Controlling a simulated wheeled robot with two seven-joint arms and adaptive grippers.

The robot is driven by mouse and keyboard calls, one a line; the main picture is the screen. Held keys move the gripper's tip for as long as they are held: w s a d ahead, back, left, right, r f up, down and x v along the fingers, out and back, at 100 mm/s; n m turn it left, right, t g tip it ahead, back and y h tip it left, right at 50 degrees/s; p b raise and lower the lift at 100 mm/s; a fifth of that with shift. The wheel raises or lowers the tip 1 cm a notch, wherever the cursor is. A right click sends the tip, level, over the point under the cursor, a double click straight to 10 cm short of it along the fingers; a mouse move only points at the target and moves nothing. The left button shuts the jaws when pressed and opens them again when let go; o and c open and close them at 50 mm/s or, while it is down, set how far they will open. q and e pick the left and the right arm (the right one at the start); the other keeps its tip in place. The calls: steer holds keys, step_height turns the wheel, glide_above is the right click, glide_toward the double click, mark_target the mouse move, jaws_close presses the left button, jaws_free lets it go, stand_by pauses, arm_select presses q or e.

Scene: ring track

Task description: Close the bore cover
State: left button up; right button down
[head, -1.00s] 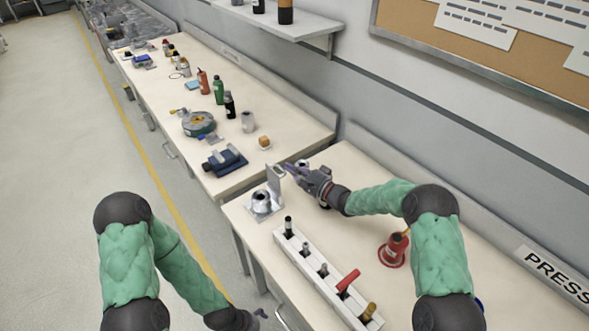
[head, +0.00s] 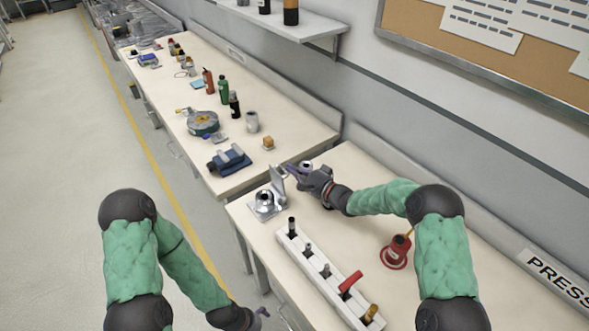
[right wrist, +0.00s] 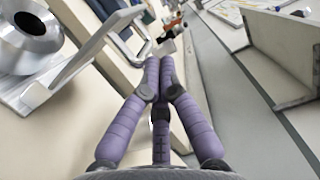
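The metal bore fixture (head: 266,205) stands near the left end of the near bench, with a round bore ring on its base. Its flat cover (head: 278,181) stands raised at the back right of the ring, so the bore is uncovered. In the right wrist view the bore ring (right wrist: 32,27) is at upper left and the cover (right wrist: 88,52) is seen nearly edge-on. My right gripper (head: 291,169) is just right of the cover; its purple fingers (right wrist: 158,62) are together and empty. Contact with the cover cannot be told. My left gripper (head: 261,312) is low, beside the bench, mostly hidden.
A white rack (head: 322,272) with several tools lies in front of the fixture. A red can (head: 398,249) stands on the right. The far bench holds a blue vise-like block (head: 229,160), a round device (head: 203,123) and bottles. A wall runs behind.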

steer(key=shift+s+a+r+n+p, duration=0.35)
steer(key=shift+a+n, duration=0.15)
steer(key=shift+n, duration=0.2)
steer(key=shift+s+a+r+n+p, duration=0.3)
steer(key=shift+a+n, duration=0.2)
steer(key=shift+n, duration=0.2)
steer(key=s+a+n+h+b, duration=0.1)
steer(key=a+n, duration=0.1)
steer(key=s+a+n+h+b, duration=0.1)
steer(key=s+a+n, duration=0.1)
steer(key=n, duration=0.1)
steer(key=s+a+f+n+b, duration=0.1)
steer(key=a+n, duration=0.1)
steer(key=shift+s+n+h, duration=0.25)
steer(key=shift+n+h, duration=0.15)
steer(key=shift+s+a+f+b, duration=0.25)
steer(key=shift+a+b, duration=0.05)
steer(key=shift+a, duration=0.1)
steer(key=v, duration=1.2)
